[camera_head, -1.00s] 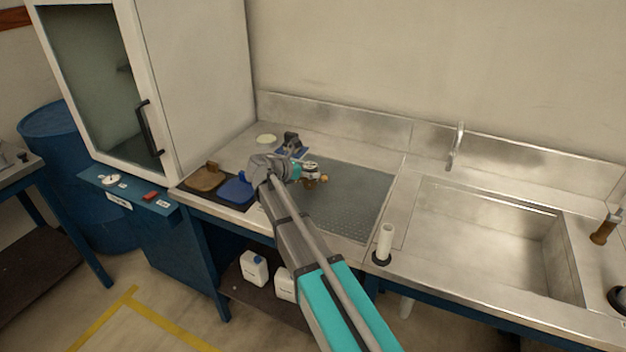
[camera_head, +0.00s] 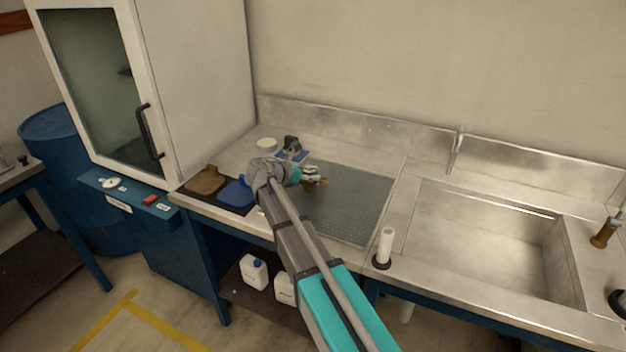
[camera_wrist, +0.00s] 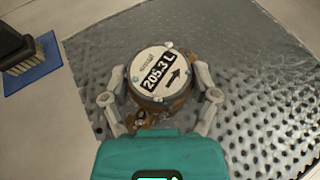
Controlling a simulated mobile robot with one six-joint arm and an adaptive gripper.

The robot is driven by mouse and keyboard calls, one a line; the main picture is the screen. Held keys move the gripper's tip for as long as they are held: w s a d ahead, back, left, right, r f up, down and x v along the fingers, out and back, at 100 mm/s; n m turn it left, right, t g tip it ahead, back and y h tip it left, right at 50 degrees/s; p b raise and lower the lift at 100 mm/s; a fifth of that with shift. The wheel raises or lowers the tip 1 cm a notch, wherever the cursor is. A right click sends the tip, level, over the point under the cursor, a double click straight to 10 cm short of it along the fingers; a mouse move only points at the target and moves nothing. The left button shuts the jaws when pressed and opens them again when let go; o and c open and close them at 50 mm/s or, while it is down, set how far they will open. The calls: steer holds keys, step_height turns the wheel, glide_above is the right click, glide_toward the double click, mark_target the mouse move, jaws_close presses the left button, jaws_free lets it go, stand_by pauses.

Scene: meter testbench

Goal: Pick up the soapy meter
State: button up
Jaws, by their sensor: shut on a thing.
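The meter (camera_wrist: 160,75) shows in the wrist view as a brass body with a round white dial reading 205.3 L and a black arrow. My gripper (camera_wrist: 160,105) is shut on it, one finger on each side of the body. In the head view, my gripper (camera_head: 312,176) and the meter (camera_head: 313,185) are over the left part of the perforated steel mat (camera_head: 350,205). The meter's underside is hidden, so I cannot tell whether it touches the mat. No suds stand out on the dial.
A dark brush on a blue pad (camera_head: 291,150) is behind my gripper. Brown (camera_head: 205,180) and blue (camera_head: 236,191) items lie at the left. A white upright tube (camera_head: 386,243) stands by the sink (camera_head: 490,240). The mat's right part is clear.

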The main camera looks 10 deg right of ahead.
mark_target(310, 169)
steer(key=shift+r, duration=0.15)
step_height(310, 169, up, 3)
steer(key=p, duration=0.3)
steer(key=s+a+r+p, duration=0.1)
steer(key=s+r+p, duration=0.2)
steer(key=s, duration=0.1)
steer(key=s+a+r+p, duration=0.2)
steer(key=s+r+p, duration=0.1)
steer(key=s, duration=0.1)
steer(key=s+a+r+p, duration=0.1)
steer(key=s+r+p, duration=0.2)
steer(key=s+p, duration=0.1)
steer(key=shift+s+a+r, duration=0.35)
steer(key=shift+s+r, duration=0.05)
steer(key=shift+s, duration=0.2)
